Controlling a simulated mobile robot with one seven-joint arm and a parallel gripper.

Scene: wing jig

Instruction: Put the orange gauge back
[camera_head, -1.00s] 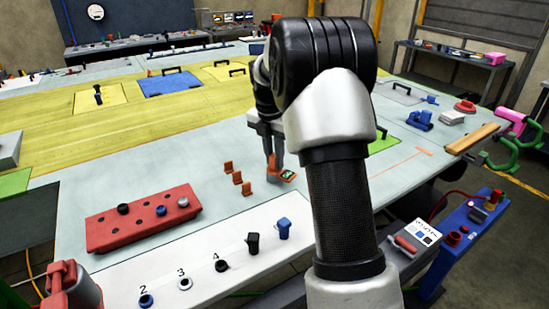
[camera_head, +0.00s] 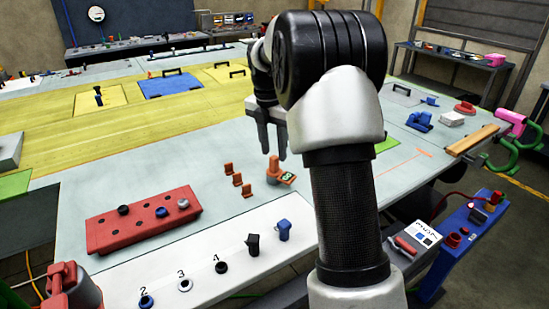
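The orange gauge (camera_head: 273,172) stands upright on the pale table top (camera_head: 330,200), with a small dark-and-green display (camera_head: 288,177) at its right foot. My gripper (camera_head: 274,154) is just above the gauge, pointing down.
A red block with holes (camera_head: 135,224) is at the front left. A white strip (camera_head: 205,265) with numbered knobs runs along the front edge. My arm hides the table right of the gauge.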

